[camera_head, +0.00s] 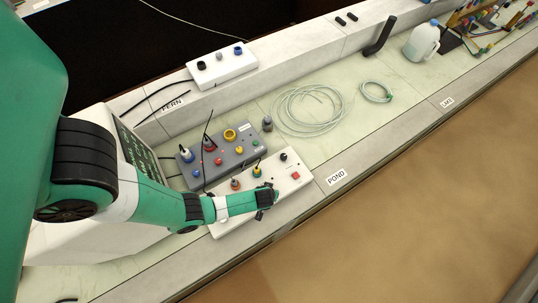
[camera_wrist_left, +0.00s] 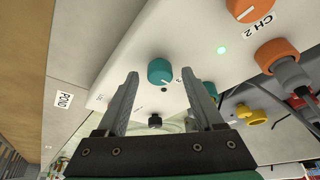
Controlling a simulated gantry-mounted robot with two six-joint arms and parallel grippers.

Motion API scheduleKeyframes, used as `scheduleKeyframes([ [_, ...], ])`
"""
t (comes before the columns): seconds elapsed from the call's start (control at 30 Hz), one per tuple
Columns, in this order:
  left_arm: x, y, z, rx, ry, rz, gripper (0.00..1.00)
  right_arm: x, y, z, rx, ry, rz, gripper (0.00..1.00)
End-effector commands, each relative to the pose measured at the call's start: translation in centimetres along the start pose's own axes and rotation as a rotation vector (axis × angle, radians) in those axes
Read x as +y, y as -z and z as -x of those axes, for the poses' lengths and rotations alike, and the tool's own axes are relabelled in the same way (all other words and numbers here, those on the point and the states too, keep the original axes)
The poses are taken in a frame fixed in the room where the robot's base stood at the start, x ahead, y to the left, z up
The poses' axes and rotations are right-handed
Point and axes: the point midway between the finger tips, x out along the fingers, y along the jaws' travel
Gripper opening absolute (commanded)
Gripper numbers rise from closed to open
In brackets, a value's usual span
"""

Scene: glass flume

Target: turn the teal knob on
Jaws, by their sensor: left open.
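The teal knob (camera_wrist_left: 160,71) stands on the white box (camera_wrist_left: 125,65) in the left wrist view, just ahead of my left gripper. My left gripper (camera_wrist_left: 160,76) is open, with one finger to each side of the knob and visible gaps; I cannot tell how far the tips are above the panel. In the head view my left gripper (camera_head: 268,196) is over the front part of the white box (camera_head: 222,229), and the knob is hidden or too small to tell there. A second teal piece (camera_wrist_left: 211,88) shows partly behind the right-hand finger. My right gripper is not in view.
A grey box (camera_head: 226,164) with knobs and cables stands behind the white box. Coiled tubing (camera_head: 308,110) and a jug (camera_head: 421,42) lie farther right.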

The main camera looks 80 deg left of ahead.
Motion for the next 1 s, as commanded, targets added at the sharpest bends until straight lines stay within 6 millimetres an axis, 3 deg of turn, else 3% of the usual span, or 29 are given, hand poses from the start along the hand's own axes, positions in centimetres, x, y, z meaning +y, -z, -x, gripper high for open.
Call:
scheduleKeyframes([
  [0.07, 0.00, 0.00, 0.02, 0.000, 0.000, 0.000, 0.62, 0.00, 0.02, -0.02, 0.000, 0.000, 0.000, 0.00],
  [0.4, -0.02, -0.03, 0.01, 0.000, 0.000, 0.000, 0.00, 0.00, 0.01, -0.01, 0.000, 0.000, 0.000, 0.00],
  [1.0, -0.20, -0.01, 0.06, -0.001, -0.046, -0.113, 0.00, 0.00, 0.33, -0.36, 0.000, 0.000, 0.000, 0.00],
])
